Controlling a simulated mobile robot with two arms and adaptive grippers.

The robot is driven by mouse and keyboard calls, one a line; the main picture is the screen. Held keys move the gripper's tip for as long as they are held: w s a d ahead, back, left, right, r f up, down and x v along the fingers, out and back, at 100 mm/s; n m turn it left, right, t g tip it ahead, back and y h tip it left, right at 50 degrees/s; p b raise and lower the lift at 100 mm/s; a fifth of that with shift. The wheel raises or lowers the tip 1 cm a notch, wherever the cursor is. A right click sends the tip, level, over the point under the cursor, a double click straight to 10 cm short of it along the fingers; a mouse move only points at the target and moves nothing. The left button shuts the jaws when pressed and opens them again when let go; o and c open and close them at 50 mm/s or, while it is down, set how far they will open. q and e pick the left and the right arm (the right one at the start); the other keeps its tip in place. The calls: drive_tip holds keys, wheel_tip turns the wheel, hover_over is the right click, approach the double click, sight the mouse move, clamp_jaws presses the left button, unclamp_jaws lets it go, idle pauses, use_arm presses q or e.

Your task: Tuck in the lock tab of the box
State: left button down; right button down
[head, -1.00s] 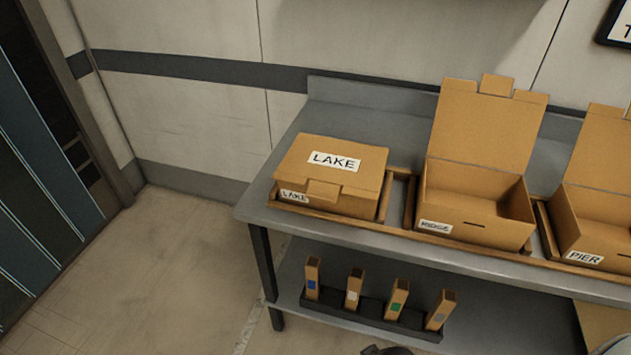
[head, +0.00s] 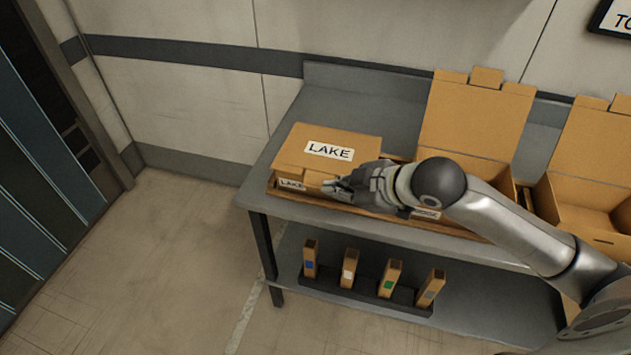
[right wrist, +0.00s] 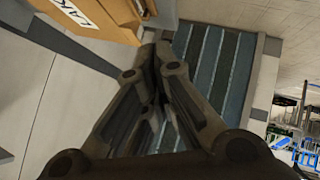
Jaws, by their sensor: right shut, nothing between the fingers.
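The LAKE box (head: 300,155) is a brown cardboard box at the left end of the bench, with its lid down and a LAKE label on top. Its lock tab (head: 316,180) sticks out at the front edge of the lid, partly hidden by my right gripper. My right gripper (head: 332,186) is shut and empty, at the front of the box beside the tab; whether it touches the tab I cannot tell. In the right wrist view the box (right wrist: 105,18) is at the top left, ahead of the shut fingers (right wrist: 158,50). My left gripper is not in view.
Two open boxes, the middle one (head: 475,115) and another (head: 590,150), stand to the right on the grey bench (head: 395,92). My right arm crosses in front of the middle box. A black rack (head: 345,297) with several narrow cartons sits on the lower shelf. Open floor lies left.

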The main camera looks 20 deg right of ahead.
drive_tip(key=shift+w+d+r+n, duration=0.15)
drive_tip(key=shift+w+d+r, duration=0.15)
drive_tip(key=shift+r, duration=0.35)
drive_tip(key=shift+w+d+r+n, duration=0.15)
drive_tip(key=shift+w+d+r, duration=0.1)
drive_tip(key=shift+r, duration=0.35)
drive_tip(key=shift+w, duration=0.1)
drive_tip(key=p, duration=0.3)
hover_over(315, 184)
drive_tip(key=s+a, duration=0.2)
drive_tip(key=s, duration=0.2)
wheel_tip(315, 184, down, 8)
drive_tip(key=shift+w+d+f+p, duration=0.1)
drive_tip(key=shift+d+f+p, duration=0.15)
drive_tip(key=shift+f, duration=0.25)
drive_tip(key=shift+w+d+f+p, duration=0.1)
drive_tip(key=shift+d+f, duration=0.1)
drive_tip(key=shift+f, duration=0.25)
drive_tip(key=shift+f, duration=0.1)
